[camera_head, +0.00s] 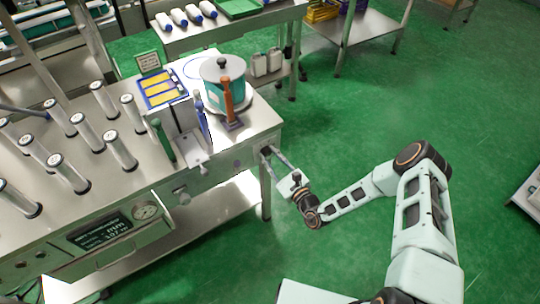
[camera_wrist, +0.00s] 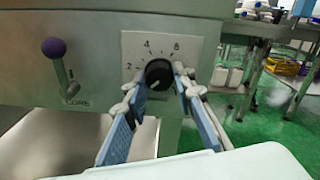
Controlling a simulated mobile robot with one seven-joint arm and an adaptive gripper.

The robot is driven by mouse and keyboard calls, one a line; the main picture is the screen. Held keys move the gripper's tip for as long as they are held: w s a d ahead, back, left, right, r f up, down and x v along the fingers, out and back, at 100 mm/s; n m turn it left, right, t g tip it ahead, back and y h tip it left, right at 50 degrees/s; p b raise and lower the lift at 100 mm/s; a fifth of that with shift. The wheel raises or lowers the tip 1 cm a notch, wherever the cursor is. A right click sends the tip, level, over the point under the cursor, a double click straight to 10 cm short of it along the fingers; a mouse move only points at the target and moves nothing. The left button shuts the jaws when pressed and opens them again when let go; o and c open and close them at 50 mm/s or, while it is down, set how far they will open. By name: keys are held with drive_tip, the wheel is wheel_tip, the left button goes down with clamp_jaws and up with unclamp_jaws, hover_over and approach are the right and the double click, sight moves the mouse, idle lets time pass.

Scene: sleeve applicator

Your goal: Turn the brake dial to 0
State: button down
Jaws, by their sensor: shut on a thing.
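The brake dial (camera_wrist: 158,74) is a round black knob on a pale plate marked with 2, 4 and 8 on the machine's end face. A small light mark shows near the knob's lower edge, but I cannot tell exactly which number it points to. My gripper (camera_wrist: 157,80) has one blue-padded finger on each side of the knob and is shut on it.
A purple-knobbed lever (camera_wrist: 54,48) marked CORE stands left of the dial. The steel machine (camera_head: 110,175) carries several upright rollers, a teal drum (camera_head: 225,85) and an orange-brown post (camera_head: 228,100). A side table (camera_head: 210,40) stands behind.

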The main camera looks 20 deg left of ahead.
idle(0.4)
drive_tip(key=c, duration=1.6)
unclamp_jaws()
drive_tip(key=v, duration=1.2)
